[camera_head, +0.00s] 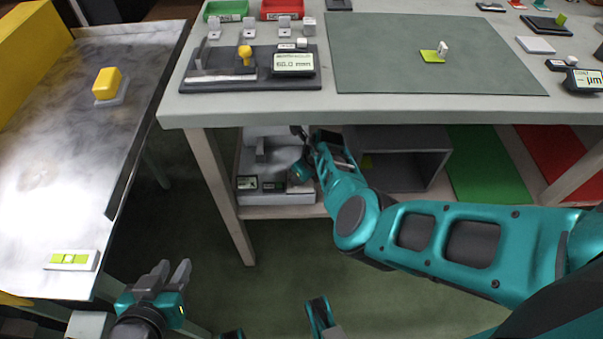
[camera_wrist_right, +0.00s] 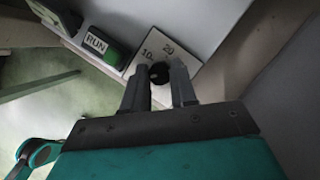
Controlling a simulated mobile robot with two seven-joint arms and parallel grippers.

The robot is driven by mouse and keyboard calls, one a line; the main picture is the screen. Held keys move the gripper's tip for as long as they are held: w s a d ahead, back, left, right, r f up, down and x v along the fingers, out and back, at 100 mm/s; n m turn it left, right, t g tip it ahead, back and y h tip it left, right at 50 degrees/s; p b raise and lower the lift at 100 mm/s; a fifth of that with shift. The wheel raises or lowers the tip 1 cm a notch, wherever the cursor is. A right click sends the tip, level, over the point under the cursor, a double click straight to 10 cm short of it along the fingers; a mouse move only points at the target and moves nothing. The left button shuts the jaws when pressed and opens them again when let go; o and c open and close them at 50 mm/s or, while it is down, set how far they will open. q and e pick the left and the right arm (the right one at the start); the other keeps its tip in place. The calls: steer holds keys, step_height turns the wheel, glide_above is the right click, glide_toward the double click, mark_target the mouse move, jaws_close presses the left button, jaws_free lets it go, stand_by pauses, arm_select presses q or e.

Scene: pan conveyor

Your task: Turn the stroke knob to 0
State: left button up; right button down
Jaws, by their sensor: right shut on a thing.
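The stroke knob (camera_wrist_right: 159,72) is a small dark round knob on a pale plate marked 10 and 20. It shows in the right wrist view between the fingertips of my right gripper (camera_wrist_right: 158,82), which is shut on it. Where the knob points is too small to tell. The knob's grey machine (camera_head: 262,160) stands on the shelf under the table; my right gripper (camera_head: 302,170) is at its front right and partly hides it. My left gripper (camera_head: 172,268) is open and empty, low at the left, away from the machine.
A green RUN switch (camera_wrist_right: 103,46) sits beside the dial plate. The table top (camera_head: 250,113) is above my right gripper, and a grey open box (camera_head: 437,170) stands to the right on the shelf. A marbled table (camera_head: 130,150) is at the left.

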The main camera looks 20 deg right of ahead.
arm_select(q)
steer(key=shift+d+r, duration=0.1)
steer(key=shift+d, duration=0.05)
stand_by(0.3)
arm_select(e)
steer(key=c, duration=0.9)
jaws_free()
arm_select(q)
steer(key=shift+w, duration=0.15)
steer(key=shift+r, duration=0.1)
